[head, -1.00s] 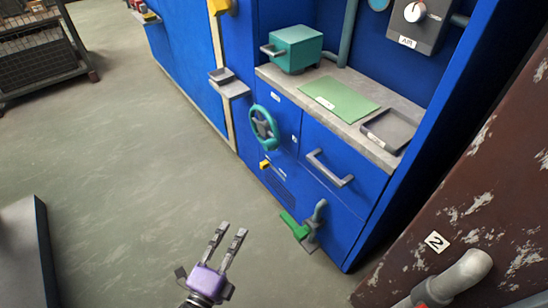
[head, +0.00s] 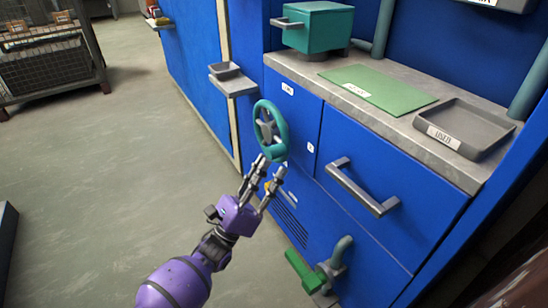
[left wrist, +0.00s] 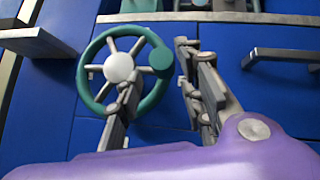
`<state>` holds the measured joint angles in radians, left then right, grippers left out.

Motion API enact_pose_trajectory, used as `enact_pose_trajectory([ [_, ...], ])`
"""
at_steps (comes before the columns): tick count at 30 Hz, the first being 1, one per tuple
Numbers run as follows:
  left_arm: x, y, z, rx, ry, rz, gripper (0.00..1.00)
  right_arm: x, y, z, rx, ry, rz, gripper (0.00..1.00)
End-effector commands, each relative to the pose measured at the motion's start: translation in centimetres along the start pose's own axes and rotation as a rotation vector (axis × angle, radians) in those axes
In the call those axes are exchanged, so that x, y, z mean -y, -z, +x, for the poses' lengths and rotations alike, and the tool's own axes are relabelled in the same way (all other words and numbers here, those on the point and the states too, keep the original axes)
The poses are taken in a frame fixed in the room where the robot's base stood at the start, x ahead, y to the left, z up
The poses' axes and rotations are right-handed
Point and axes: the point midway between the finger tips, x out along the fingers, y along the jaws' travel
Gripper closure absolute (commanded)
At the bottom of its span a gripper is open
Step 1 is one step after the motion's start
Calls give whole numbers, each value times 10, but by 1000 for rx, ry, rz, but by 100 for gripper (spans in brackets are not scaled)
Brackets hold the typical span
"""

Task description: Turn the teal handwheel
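The teal handwheel (head: 270,130) is mounted upright on the blue cabinet front, left of the drawer. In the left wrist view the handwheel (left wrist: 119,70) shows a pale hub, spokes and a round teal knob (left wrist: 161,58) at its right rim. My left gripper (head: 267,170) is open, its fingers pointing up at the wheel's lower edge. In the left wrist view the left gripper (left wrist: 157,85) has one finger overlapping the wheel and the other right of the knob. I cannot tell whether either finger touches it. My right gripper is not in view.
A drawer with a grey handle (head: 361,187) is right of the wheel. A green pedal or lever (head: 304,272) sits low by a grey pipe. A small grey shelf (head: 233,84) juts out at the left. The counter holds a teal box (head: 318,27) and a tray (head: 464,128).

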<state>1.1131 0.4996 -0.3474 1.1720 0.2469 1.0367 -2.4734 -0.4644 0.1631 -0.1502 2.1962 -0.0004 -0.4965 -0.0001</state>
Motion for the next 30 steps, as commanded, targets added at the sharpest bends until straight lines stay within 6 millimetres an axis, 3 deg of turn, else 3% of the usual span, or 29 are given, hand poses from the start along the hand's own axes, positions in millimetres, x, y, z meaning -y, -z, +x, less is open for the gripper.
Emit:
enact_pose_trajectory([
  [3, 0, 0, 20, 0, 3, 0, 65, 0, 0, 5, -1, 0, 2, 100],
  [9, 0, 1, 39, -1, 1, -1, 65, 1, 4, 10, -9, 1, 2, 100],
  [18, 0, 1, 41, -3, -1, -1, 65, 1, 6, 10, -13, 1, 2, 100],
  [26, -1, 1, 41, -3, -3, -1, 97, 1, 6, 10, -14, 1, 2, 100],
  [30, -2, 0, 41, -3, -6, -2, 100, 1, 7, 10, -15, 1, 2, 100],
])
